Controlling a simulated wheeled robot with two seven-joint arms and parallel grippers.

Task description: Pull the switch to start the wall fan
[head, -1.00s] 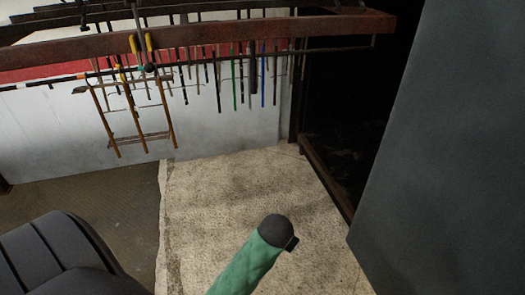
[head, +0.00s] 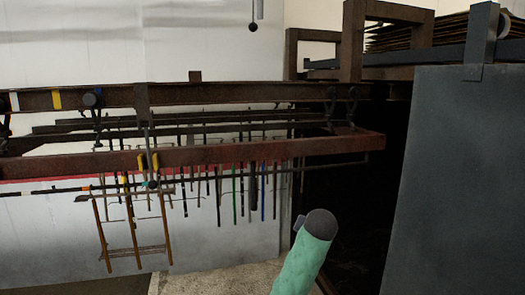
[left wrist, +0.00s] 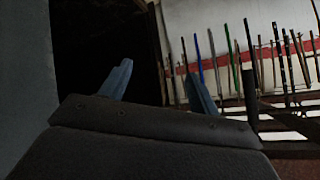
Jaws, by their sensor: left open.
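No wall fan shows in any view. My left gripper (left wrist: 158,70) shows in the left wrist view with its two blue-grey fingers spread apart and nothing between them. It faces the rack's hanging rods and a dark gap. Neither gripper shows in the head view, and the knob does not show in the left wrist view.
A rusty rail rack (head: 220,155) with hooks and several hanging rods spans the left and middle. A large grey panel (head: 455,190) blocks the right side. A loaded shelf (head: 390,50) stands behind it. Pale floor (head: 215,280) shows below.

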